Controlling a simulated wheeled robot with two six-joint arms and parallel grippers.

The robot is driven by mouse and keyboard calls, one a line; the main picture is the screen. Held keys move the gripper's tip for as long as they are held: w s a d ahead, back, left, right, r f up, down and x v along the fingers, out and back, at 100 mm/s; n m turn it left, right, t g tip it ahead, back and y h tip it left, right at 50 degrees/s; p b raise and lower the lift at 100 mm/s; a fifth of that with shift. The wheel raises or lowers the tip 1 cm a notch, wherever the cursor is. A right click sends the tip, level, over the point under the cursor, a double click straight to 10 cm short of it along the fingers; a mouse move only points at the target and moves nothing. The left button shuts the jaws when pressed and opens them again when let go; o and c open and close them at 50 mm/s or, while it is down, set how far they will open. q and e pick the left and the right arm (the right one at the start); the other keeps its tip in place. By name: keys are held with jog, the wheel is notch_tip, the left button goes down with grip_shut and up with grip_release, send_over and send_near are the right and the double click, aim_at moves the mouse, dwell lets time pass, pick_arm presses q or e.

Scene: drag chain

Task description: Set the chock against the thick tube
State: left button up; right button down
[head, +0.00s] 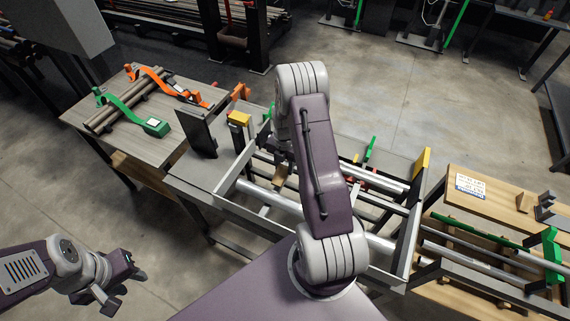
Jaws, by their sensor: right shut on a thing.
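The thick tube (285,207) is a silver bar that lies across the grey frame of the middle bench. My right arm passes in front of it, and it shows again to the right of the arm. A small tan block, which looks like the chock (280,177), shows just left of my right arm, above the tube in the picture. My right gripper (271,160) is mostly hidden behind its own arm and is shut on this block. Whether the block touches the tube cannot be told. My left gripper (116,283) is open and empty at the lower left, away from the bench.
A side table (150,150) at the left holds brown tubes with green and orange clamps. A black upright plate (197,133) and a yellow-topped post (238,119) stand at the bench's left end. A wooden bench (500,205) with rods stands at the right.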

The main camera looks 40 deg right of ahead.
aim_at(282, 170)
jog(key=shift+s+a+f+b, duration=0.35)
jog(key=shift+s+a+f, duration=0.1)
jog(key=shift+a+f, duration=0.5)
jog(key=shift+f, duration=0.05)
jog(key=c, duration=0.9)
grip_release()
jog(key=shift+s, duration=0.1)
jog(key=shift+o, duration=0.2)
notch_tip(282, 170, up, 9)
jog(key=shift+r+b, duration=0.1)
jog(key=shift+b, duration=0.45)
